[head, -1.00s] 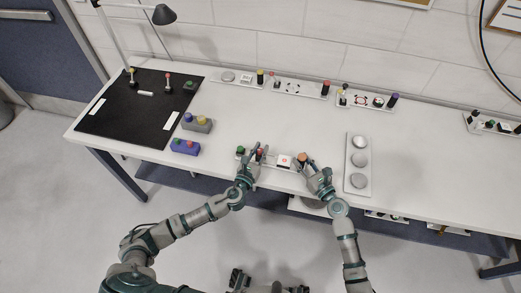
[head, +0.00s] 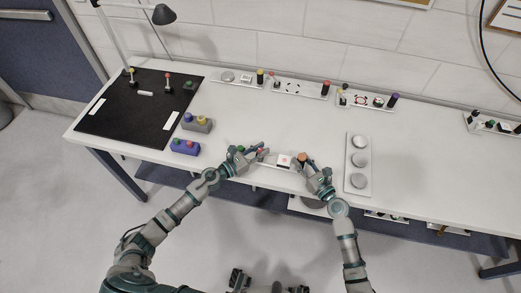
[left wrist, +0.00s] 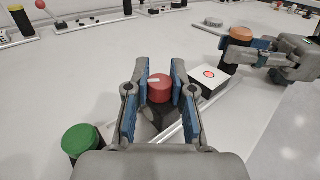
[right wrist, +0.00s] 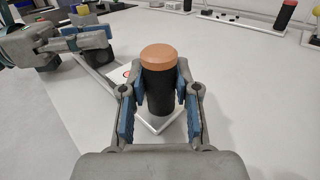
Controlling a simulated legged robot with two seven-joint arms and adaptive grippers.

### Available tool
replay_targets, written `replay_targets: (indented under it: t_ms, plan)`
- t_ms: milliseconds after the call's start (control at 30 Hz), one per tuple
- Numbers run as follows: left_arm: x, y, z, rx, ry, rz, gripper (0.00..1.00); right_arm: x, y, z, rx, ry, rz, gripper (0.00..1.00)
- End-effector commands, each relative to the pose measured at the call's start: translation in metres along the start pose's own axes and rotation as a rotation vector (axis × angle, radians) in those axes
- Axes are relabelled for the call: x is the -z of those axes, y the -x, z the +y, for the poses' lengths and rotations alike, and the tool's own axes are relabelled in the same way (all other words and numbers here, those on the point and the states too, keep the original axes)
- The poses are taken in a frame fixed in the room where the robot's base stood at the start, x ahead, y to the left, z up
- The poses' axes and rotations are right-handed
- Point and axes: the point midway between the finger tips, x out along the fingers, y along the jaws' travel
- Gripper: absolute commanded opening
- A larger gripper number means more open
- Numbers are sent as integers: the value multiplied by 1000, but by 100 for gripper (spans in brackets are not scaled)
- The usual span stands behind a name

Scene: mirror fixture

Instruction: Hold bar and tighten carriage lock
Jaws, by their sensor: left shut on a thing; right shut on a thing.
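The fixture lies near the bench's front edge: a slim bar with a white block (head: 283,160) bearing a red ring, also in the left wrist view (left wrist: 209,78). My left gripper (head: 256,152) is shut on a red-capped knob (left wrist: 160,88), fingers on either side of it. A green-capped knob (left wrist: 82,141) stands just left of that gripper. My right gripper (head: 306,165) is shut around a black post with an orange cap (right wrist: 160,58) at the bar's right end. The post looks upright. The lower part of the red knob is partly hidden.
A blue box (head: 185,147) and a grey box (head: 197,123) with coloured knobs stand to the left. A white plate (head: 350,182) with several round discs lies to the right. Other fixtures (head: 300,89) line the back. The bench middle is clear.

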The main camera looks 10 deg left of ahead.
Motion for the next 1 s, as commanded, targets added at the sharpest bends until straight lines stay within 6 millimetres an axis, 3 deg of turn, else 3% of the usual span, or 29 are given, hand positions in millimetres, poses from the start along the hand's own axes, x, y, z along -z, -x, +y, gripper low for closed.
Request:
replay_targets:
  t_ms: [300, 767, 800, 867, 900, 1000]
  plan:
    - [0, 1, 2, 106, -1, -1, 0, 2, 0, 2, -4, 0, 5, 0]
    - [0, 1, 1, 123, -1, -2, 0, 3, 0, 1, -2, -1, 5, 0]
    - [0, 1, 1, 123, -1, -2, 28, 3, 0, 1, -2, -1, 5, 0]
    - [0, 1, 1, 123, -1, -2, 43, 3, 0, 1, -2, -1, 5, 0]
    - [0, 1, 1, 123, -1, -2, 50, 3, 0, 1, -2, -1, 5, 0]
    - [0, 1, 0, 123, -1, -2, 50, 3, 0, 1, -2, -1, 5, 0]
